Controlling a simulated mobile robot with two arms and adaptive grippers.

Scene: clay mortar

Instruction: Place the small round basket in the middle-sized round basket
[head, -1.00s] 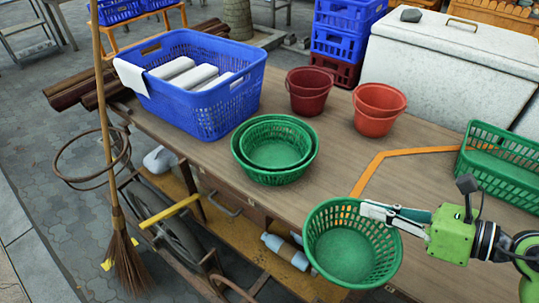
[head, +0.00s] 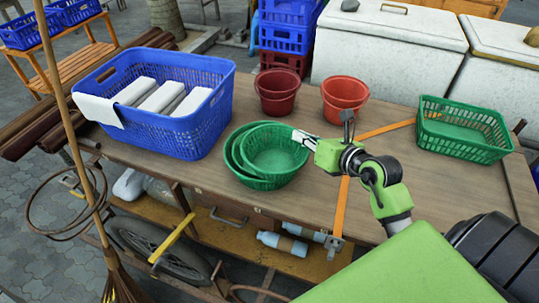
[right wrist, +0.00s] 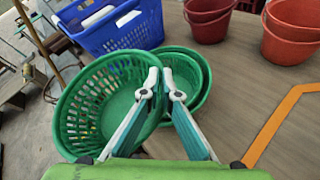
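My right gripper (head: 298,136) is shut on the rim of the small round green basket (head: 278,154) and holds it upright over the right part of two nested green round baskets. The middle-sized basket (head: 238,150) sits inside the large one (head: 230,158) on the table; the held basket hides much of both in the head view. In the right wrist view the fingertips (right wrist: 161,82) pinch the held basket (right wrist: 105,105), and the nested pair (right wrist: 200,72) shows behind to its right. I cannot tell whether the held basket touches them. My left gripper is out of view.
A blue crate (head: 175,135) with white bundles stands left of the baskets on the wooden table (head: 345,215). Red buckets (head: 277,103) (head: 343,102) stand behind, and a rectangular green basket (head: 465,146) at right. An orange strip (head: 341,205) crosses the table, with bare wood around it.

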